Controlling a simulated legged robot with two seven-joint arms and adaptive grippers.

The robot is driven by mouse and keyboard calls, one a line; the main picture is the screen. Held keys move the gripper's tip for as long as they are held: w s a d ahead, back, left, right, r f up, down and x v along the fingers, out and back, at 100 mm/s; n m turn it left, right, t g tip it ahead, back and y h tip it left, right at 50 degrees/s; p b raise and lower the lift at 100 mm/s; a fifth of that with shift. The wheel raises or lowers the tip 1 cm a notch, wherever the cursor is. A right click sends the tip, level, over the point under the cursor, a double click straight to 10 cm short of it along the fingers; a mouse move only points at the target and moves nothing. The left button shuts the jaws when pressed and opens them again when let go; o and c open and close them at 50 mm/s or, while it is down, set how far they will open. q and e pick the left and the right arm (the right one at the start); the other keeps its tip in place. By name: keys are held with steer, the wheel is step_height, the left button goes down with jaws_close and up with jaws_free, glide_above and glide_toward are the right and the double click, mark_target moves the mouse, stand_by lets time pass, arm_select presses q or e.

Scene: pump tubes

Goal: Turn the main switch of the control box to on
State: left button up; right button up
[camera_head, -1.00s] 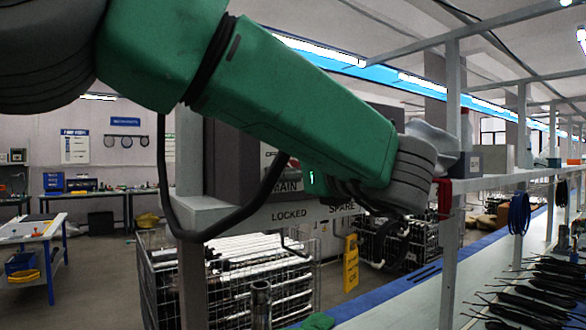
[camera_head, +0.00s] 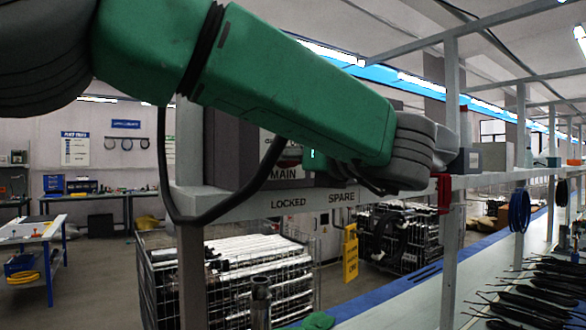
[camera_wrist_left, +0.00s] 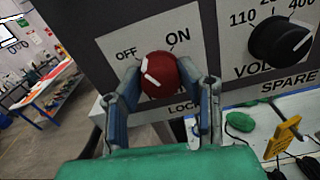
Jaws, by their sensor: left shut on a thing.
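The control box (camera_head: 236,152) is dark grey and stands on the rack shelf, largely covered by my left arm in the head view. In the left wrist view, its main switch is a red round knob (camera_wrist_left: 163,76) on a pale plate marked OFF and ON. The knob's white pointer line leans up-left, towards OFF. My left gripper (camera_wrist_left: 165,84) is shut on the red knob, one finger on each side. In the head view the fingers and knob are hidden behind my green arm. My right gripper is not in view.
A black voltage knob (camera_wrist_left: 279,40) sits right of the switch on the panel. A rack post (camera_head: 449,200) stands near my wrist. A wire basket of tubes (camera_head: 238,272) is below, and a yellow tag (camera_head: 350,254) hangs there.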

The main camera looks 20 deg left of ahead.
arm_select(q)
steer(key=m+b, duration=0.1)
steer(key=m, duration=0.1)
steer(key=shift+m, duration=0.4)
steer(key=m, duration=0.3)
steer(key=shift+w+r+m+b, duration=0.1)
steer(key=shift+m+b, duration=0.2)
steer(key=shift+b, duration=0.1)
steer(key=m, duration=0.3)
steer(key=shift+m, duration=0.3)
steer(key=m+p, duration=0.1)
steer(key=m, duration=0.3)
steer(key=shift+p, duration=0.4)
steer(key=shift+m, duration=0.3)
